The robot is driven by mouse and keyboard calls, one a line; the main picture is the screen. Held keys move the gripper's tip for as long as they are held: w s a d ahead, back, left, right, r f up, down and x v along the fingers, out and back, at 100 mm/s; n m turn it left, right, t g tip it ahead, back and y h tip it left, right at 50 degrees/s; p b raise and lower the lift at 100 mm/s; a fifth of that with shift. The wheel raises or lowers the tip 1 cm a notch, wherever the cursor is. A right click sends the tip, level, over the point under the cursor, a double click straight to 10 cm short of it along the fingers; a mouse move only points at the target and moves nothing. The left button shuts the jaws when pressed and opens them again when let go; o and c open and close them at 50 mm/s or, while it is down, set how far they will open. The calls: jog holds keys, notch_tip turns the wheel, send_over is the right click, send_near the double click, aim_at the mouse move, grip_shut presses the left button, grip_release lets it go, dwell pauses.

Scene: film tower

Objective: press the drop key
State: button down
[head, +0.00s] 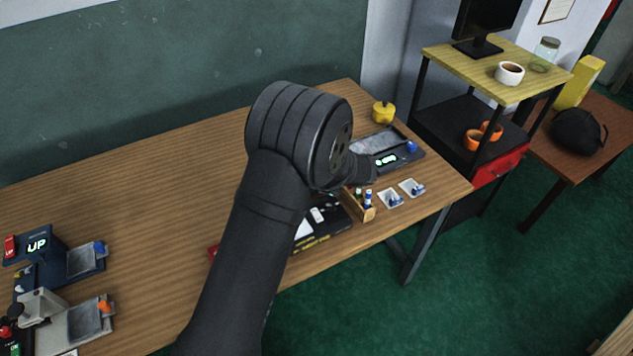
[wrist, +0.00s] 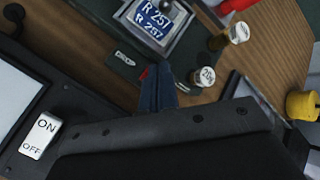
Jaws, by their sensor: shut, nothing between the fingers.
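My gripper (wrist: 158,72) is shut and empty in the wrist view, its narrow blue-grey fingers pointing over a dark panel. A small red mark (wrist: 143,74) shows right beside the fingertips; I cannot tell whether they touch it. No key marked as the drop key is readable in either view. A white ON/OFF rocker switch (wrist: 40,136) sits on a dark device at the left of the wrist view. In the head view my wrist hides the fingers, above the right half of the table. A dark station with a green-lit display (head: 386,160) and a blue knob (head: 411,146) is beside it.
A yellow pot (head: 384,112) stands behind the right station. The table's middle left is clear.

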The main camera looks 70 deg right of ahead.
jog(key=shift+r, duration=0.4)
jog(key=shift+r, duration=2.5)
jog(key=shift+f, duration=0.1)
notch_tip(320, 180, up, 4)
jog(key=shift+r, duration=0.1)
